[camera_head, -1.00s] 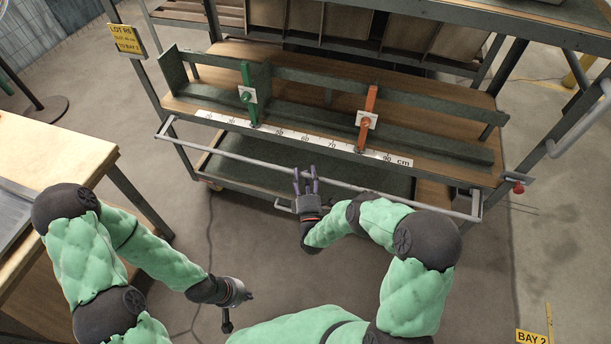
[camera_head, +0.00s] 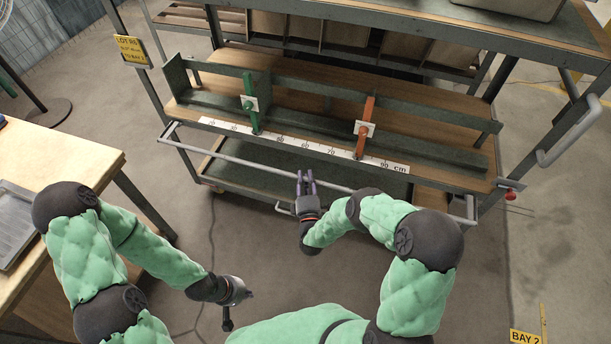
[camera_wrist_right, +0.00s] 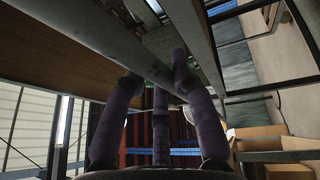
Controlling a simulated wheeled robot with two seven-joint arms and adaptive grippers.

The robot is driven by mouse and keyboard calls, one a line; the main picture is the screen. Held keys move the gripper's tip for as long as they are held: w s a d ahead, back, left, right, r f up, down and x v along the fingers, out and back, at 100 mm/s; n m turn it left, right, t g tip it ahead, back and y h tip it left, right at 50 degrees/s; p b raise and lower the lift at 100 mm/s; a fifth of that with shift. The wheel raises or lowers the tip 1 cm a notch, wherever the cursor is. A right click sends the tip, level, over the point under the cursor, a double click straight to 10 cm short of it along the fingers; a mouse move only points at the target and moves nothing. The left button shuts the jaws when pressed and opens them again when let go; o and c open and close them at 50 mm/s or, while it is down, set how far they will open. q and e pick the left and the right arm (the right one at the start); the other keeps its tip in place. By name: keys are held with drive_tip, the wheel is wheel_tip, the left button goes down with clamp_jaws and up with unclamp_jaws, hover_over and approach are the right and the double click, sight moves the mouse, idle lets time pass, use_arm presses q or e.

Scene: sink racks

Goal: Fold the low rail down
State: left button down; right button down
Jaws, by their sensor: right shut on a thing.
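The low rail (camera_head: 250,162) is a thin grey bar across the front of the rack, below the scale strip, with a bracket at each end. It stands out in front of the shelf edge. My right gripper (camera_head: 306,180) is at the rail's middle, its purple fingers closed around the bar. In the right wrist view the fingers (camera_wrist_right: 160,85) lie on both sides of a grey bar (camera_wrist_right: 125,48); their tips are partly hidden. My left gripper (camera_head: 246,292) hangs low at the front, away from the rack, too small to tell its opening.
The rack shelf carries a white centimetre scale (camera_head: 300,144), a green upright stop (camera_head: 249,105) and an orange one (camera_head: 365,125). A red knob (camera_head: 511,196) is at the right end. A wooden table (camera_head: 70,165) stands left.

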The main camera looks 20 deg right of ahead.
drive_tip(key=shift+w+d+r+m+g+p, duration=0.15)
drive_tip(key=shift+r+m+g+p, duration=0.25)
drive_tip(key=shift+r+g+p, duration=0.55)
drive_tip(key=shift+t+p, duration=0.25)
drive_tip(key=shift+p, duration=0.15)
drive_tip(key=c, duration=1)
unclamp_jaws()
drive_tip(key=shift+f, duration=0.1)
drive_tip(key=shift+s, duration=0.25)
drive_tip(key=v, duration=1.1)
drive_tip(key=shift+s, duration=0.25)
